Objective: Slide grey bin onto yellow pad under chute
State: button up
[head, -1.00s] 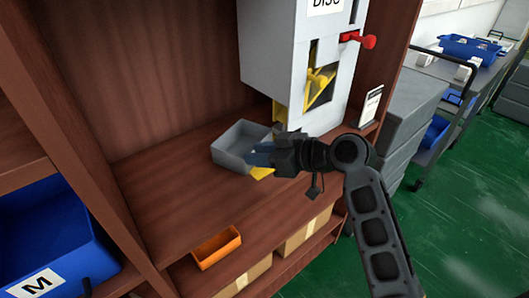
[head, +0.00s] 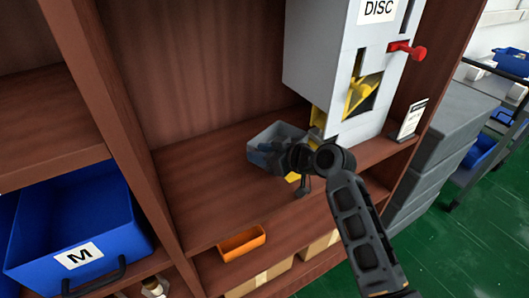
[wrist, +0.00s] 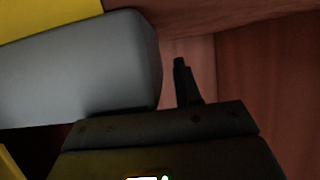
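The grey bin (head: 268,133) stands upright on the wooden shelf, to the left of the chute's foot. Part of the yellow pad (head: 292,177) shows at the shelf's front edge, right of the bin; my arm hides the rest. The yellow chute (head: 318,118) is at the dispenser's lower left. My gripper (head: 263,153) overlaps the bin's front in the head view; contact is unclear. In the wrist view the bin's grey wall (wrist: 75,70) fills the upper left, and one dark finger (wrist: 183,82) stands right of its end. The other finger is hidden, so the opening cannot be judged.
A grey dispenser (head: 335,65) with a red handle (head: 408,50) stands on the shelf, with a small sign (head: 412,119) to its right. An orange tray (head: 242,243) and cardboard boxes are below. A blue M bin (head: 80,230) is at left. Shelf left of the bin is clear.

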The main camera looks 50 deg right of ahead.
grip_shut()
jog(key=shift+s+d, duration=0.1)
dwell(0.5)
